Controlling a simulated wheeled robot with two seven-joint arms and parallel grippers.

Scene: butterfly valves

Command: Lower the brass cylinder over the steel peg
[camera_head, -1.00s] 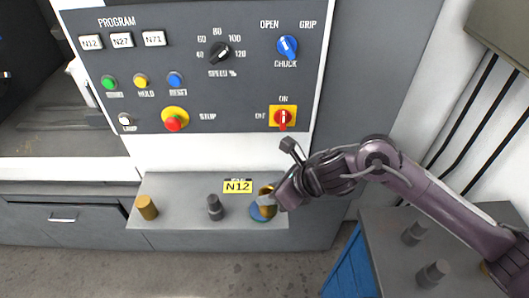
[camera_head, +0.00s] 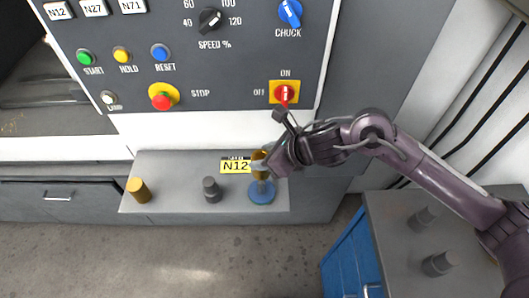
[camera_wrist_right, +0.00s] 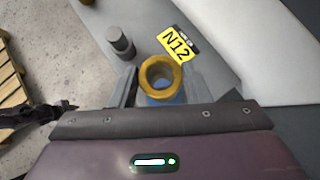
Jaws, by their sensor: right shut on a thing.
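The brass cylinder (camera_head: 259,165) is held upright in my right gripper (camera_head: 264,168), at the right part of the grey shelf. In the right wrist view the cylinder (camera_wrist_right: 160,74) shows as a hollow ring between the two fingers of the right gripper (camera_wrist_right: 160,88). Below it stands a round blue base (camera_head: 262,195). A short grey length, apparently the steel peg (camera_head: 262,183), shows between the cylinder and the base. The cylinder is above the base and apart from it. Whether the peg's tip is inside the bore is hidden. My left gripper does not show in the head view.
A second brass cylinder (camera_head: 138,190) and a dark grey stepped piece (camera_head: 212,190) stand on the shelf (camera_head: 175,170). A yellow N12 label (camera_head: 235,166) lies behind. The control panel (camera_head: 215,60) rises above. A grey-topped blue cabinet (camera_head: 385,225) stands right.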

